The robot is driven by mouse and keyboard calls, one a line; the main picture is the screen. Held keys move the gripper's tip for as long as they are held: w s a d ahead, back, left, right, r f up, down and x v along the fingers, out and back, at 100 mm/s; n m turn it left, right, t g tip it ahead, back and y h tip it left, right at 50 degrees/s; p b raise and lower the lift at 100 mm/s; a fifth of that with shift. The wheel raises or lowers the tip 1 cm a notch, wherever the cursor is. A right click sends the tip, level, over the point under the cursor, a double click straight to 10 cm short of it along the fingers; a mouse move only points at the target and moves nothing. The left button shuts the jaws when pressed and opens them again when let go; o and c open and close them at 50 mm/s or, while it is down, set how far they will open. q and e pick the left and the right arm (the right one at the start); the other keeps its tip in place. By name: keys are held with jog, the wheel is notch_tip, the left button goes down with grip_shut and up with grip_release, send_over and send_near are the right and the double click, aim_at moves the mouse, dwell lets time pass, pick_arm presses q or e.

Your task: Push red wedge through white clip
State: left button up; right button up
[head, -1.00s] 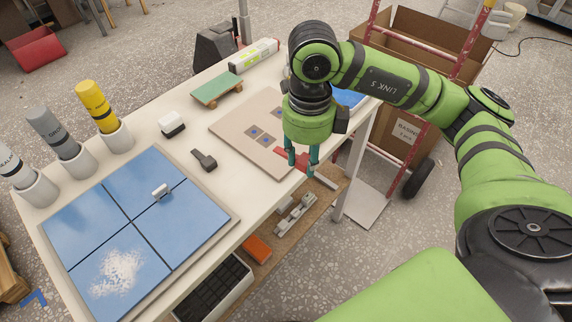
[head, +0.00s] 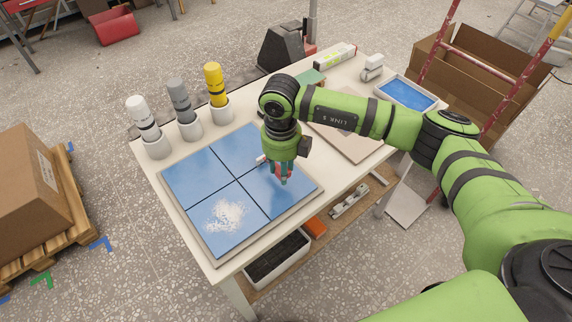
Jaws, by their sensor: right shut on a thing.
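My right gripper (head: 282,180) points down over the right part of the blue tile board (head: 190,245). It is shut on the red wedge (head: 283,180), a small bit of which shows between the fingertips. The fingers hide most of the wedge, so I cannot tell whether it touches the tile. The white clip (head: 261,159) sits on the seam between the two right-hand tiles, just left of and behind the gripper, partly hidden by it. I cannot tell whether the wedge and clip touch. My left gripper is not in view.
White, grey and yellow bottles (head: 215,88) stand in holders behind the board. White powder (head: 228,215) lies on the front tile. A beige board (head: 350,140) and a blue-bottomed tray (head: 407,93) lie to the right. A green-topped block (head: 311,77) is behind my arm.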

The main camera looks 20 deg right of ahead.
jog(key=shift+d+f+b, duration=0.2)
jog(key=shift+f+b, duration=0.15)
jog(key=shift+f, duration=0.45)
jog(key=shift+f+b, duration=0.5)
jog(key=shift+f, duration=0.3)
jog(key=shift+a+f+b, duration=0.15)
jog(key=shift+f+b, duration=0.25)
jog(key=shift+f, duration=0.3)
jog(key=shift+w+a+b, duration=0.1)
jog(key=shift+w+b, duration=0.35)
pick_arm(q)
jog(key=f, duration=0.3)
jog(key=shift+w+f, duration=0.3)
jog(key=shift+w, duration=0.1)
pick_arm(e)
jog(key=shift+r, duration=0.1)
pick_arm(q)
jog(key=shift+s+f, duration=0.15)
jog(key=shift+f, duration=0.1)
pick_arm(e)
jog(key=shift+w, duration=0.1)
pick_arm(q)
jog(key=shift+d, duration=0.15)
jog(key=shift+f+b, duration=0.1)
jog(key=shift+b, duration=0.25)
pick_arm(e)
jog(key=shift+w+a, duration=0.1)
